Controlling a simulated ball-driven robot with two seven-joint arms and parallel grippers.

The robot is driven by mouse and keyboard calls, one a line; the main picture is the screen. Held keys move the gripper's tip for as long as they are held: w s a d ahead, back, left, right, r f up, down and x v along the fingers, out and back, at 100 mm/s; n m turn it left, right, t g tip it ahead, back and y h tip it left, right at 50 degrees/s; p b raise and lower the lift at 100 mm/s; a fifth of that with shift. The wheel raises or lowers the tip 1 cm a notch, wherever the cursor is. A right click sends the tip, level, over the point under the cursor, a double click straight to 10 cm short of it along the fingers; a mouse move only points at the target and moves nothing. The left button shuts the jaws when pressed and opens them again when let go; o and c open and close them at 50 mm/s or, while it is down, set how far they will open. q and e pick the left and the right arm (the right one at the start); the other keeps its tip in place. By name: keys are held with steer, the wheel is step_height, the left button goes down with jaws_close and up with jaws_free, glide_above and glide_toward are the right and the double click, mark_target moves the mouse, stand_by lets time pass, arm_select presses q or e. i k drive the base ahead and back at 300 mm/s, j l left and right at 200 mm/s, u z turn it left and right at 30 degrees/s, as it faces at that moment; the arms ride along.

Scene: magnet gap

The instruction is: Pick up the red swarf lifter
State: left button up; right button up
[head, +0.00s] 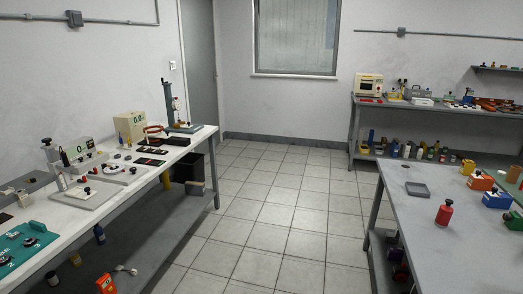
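A red cylindrical body with a narrower top and a dark knob (444,213) stands upright on the grey table (415,228) at the right. It looks like the red swarf lifter, though it is small in the picture. Nothing touches it, and bare tabletop lies around it. Neither of my grippers shows in the head view.
A shallow grey tray (417,189) lies behind the red thing. A white-topped bench (120,187) with instruments runs along the left. The tiled floor (270,215) between bench and table is clear.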

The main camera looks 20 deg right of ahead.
mark_target(443, 215)
steer(key=i+z, duration=0.2)
steer(key=z, duration=0.25)
steer(key=i+z, duration=0.15)
steer(key=z, duration=0.3)
steer(key=i+j+z, duration=0.15)
steer(key=z, duration=0.35)
steer(key=i+j+z, duration=0.15)
steer(key=z, duration=0.3)
steer(key=i+j+z, duration=0.15)
steer(key=z, duration=0.3)
steer(key=j+z, duration=0.3)
steer(key=z, duration=0.15)
